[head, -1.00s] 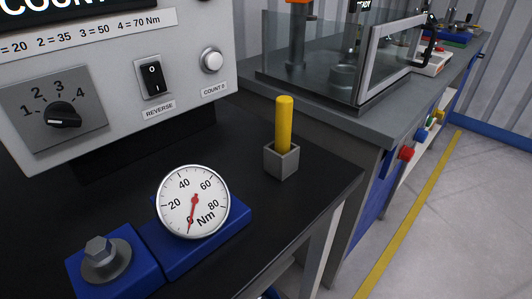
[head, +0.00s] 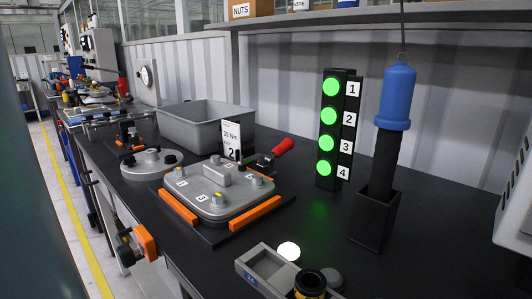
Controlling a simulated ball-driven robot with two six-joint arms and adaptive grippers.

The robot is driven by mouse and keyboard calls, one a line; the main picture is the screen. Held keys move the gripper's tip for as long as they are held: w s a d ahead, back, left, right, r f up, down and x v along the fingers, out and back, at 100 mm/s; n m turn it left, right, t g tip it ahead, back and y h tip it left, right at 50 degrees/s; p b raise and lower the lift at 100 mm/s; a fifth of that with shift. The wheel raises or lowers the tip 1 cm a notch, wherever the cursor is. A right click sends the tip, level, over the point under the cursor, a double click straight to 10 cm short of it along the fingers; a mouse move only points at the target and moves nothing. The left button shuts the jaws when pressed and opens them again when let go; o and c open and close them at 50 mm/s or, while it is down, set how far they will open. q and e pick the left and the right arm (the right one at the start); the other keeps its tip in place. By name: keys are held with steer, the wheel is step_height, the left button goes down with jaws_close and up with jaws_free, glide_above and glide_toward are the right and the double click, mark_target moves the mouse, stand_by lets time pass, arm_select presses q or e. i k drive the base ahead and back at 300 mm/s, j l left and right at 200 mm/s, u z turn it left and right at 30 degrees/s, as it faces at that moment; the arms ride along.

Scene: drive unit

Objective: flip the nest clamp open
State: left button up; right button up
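The clamp with a red handle (head: 283,147) stands at the back right corner of the nest, behind the grey cover plate (head: 230,204). Its red handle slants up to the right, away from the plate. Its dark arm (head: 262,161) is small, and I cannot tell whether it presses on the plate. The plate has several numbered bolt positions and sits between orange blocks (head: 255,214) on a dark base. Neither of my grippers shows in the head view.
A grey bin (head: 205,128) and a round grey cover (head: 152,164) stand behind and left. A light tower (head: 328,130) with lit green lamps and a blue hanging tool (head: 396,98) in a black holder (head: 375,217) stand right. A grey tray (head: 262,272) lies in front.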

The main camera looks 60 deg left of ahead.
mark_target(287, 145)
steer(key=l+u, duration=0.1)
steer(key=u, duration=0.35)
steer(key=l+u, duration=0.1)
steer(key=u, duration=0.35)
steer(key=l+u, duration=0.1)
steer(key=u, duration=0.35)
steer(key=k+l+u, duration=0.1)
steer(key=u, duration=0.35)
steer(key=k+l+u, duration=0.15)
steer(key=k+l, duration=0.1)
steer(key=l, duration=0.1)
